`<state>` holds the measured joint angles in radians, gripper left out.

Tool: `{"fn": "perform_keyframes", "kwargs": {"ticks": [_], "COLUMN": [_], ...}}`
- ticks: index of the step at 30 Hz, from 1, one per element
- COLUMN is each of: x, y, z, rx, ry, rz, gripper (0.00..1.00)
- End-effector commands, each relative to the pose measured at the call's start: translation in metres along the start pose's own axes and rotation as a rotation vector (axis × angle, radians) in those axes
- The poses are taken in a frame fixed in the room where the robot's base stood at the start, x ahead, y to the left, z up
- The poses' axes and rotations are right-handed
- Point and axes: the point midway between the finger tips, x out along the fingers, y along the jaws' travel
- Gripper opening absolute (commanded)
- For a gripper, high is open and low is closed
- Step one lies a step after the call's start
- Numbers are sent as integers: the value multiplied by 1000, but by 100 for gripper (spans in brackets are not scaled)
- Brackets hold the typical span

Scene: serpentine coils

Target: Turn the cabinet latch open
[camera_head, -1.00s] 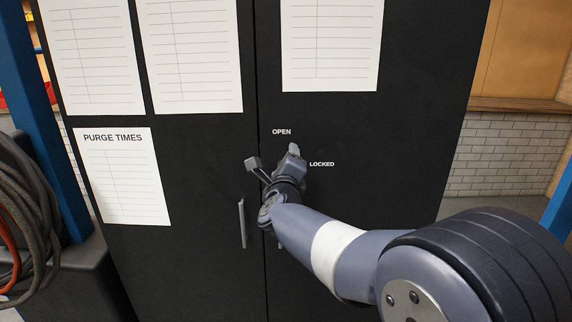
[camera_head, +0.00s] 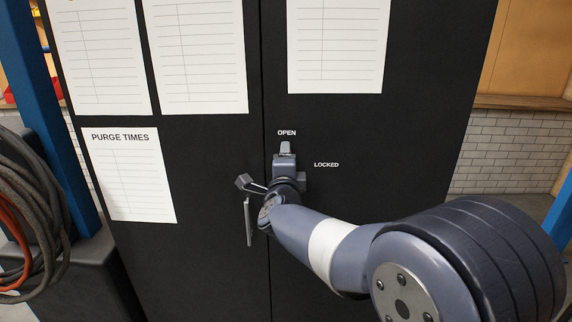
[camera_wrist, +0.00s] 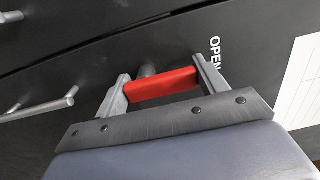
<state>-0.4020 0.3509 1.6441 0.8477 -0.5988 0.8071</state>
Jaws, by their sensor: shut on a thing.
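The cabinet latch (camera_wrist: 160,86) is a red bar on a dark pivot, seen in the wrist view between my two fingers. My gripper (camera_head: 286,153) is shut on the latch. In the head view the gripper hides the red bar; its fingers point up, just below the white OPEN label (camera_head: 287,133). The LOCKED label (camera_head: 326,165) is to the right of the gripper. The cabinet (camera_head: 420,120) is black with two doors, and the latch is on the right door, near the seam.
A vertical door handle (camera_head: 248,222) is close to the left of my wrist. Paper sheets, including one headed PURGE TIMES (camera_head: 130,175), are on the doors. Coiled hoses (camera_head: 30,200) hang at the left beside a blue post (camera_head: 55,100). The lower left door is clear.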

Motion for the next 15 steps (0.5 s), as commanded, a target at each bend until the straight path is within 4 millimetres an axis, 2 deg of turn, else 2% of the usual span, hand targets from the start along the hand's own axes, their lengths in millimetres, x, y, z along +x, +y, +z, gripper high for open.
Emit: {"fn": "perform_keyframes", "kwargs": {"ticks": [10,11,15], "x": [0,0,0], "y": [0,0,0], "z": [0,0,0], "rx": [-9,-9,-7], "ry": [-2,-2,-1], "rz": [0,0,0], "gripper": [27,71,82]}}
